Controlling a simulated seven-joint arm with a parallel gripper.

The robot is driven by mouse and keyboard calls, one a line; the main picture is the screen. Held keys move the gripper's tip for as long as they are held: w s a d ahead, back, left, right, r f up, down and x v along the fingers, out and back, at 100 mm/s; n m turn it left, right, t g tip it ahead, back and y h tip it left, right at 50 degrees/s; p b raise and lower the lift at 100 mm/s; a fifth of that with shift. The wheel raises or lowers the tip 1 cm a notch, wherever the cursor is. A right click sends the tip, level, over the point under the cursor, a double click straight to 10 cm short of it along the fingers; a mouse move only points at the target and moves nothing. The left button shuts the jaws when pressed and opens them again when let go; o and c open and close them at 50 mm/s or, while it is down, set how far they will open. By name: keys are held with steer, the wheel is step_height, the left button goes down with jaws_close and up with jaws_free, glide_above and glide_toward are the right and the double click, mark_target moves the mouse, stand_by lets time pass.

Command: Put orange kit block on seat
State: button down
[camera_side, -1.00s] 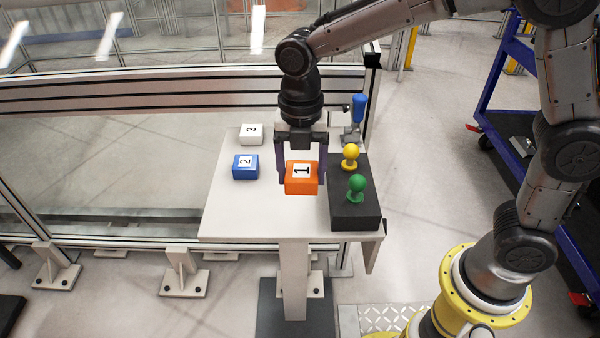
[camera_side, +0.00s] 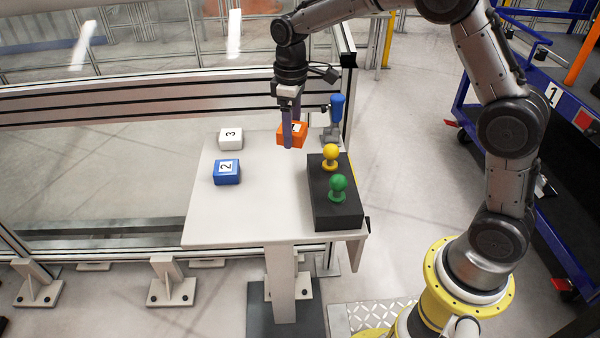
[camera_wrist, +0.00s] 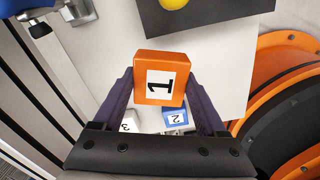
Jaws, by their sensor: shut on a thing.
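The orange kit block (camera_side: 290,132), labelled 1, is held between the two fingers of my gripper (camera_side: 289,144), which is shut on it above the back part of the white table. In the wrist view the orange block (camera_wrist: 160,78) sits between the purple fingers of my gripper (camera_wrist: 159,90), its label facing the camera. I cannot clearly make out a seat. A plate labelled 1 (camera_side: 553,94) and a red patch (camera_side: 583,119) show on the blue cart at the right edge.
A blue block 2 (camera_side: 227,172) and a white block 3 (camera_side: 231,138) rest on the table (camera_side: 225,220). A black box (camera_side: 335,215) carries yellow (camera_side: 331,156) and green (camera_side: 338,186) knobs. A blue-handled clamp (camera_side: 336,110) stands behind it. A blue cart (camera_side: 468,100) is at right.

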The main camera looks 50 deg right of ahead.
steer(key=shift+r+m, duration=0.1)
steer(key=shift+m, duration=0.6)
steer(key=shift+s+a, duration=0.1)
steer(key=shift+s, duration=0.05)
steer(key=s+n, duration=0.1)
steer(key=s, duration=0.3)
steer(key=s+a+r+n, duration=0.1)
steer(key=s+n, duration=0.1)
steer(key=s, duration=0.3)
steer(key=s+a+r+n, duration=0.1)
steer(key=s+n, duration=0.1)
steer(key=s, duration=0.3)
steer(key=shift+a+r, duration=0.2)
steer(key=shift+r, duration=0.05)
steer(key=w+f, duration=0.4)
steer(key=w, duration=0.4)
glide_above(286, 182)
steer(key=s, duration=0.1)
step_height(286, 182, down, 4)
steer(key=shift+f, duration=0.25)
steer(key=shift+w+f, duration=0.45)
steer(key=shift+f, duration=0.15)
steer(key=shift+w+f, duration=0.1)
steer(key=shift+f, duration=1.5)
steer(key=shift+f, duration=0.1)
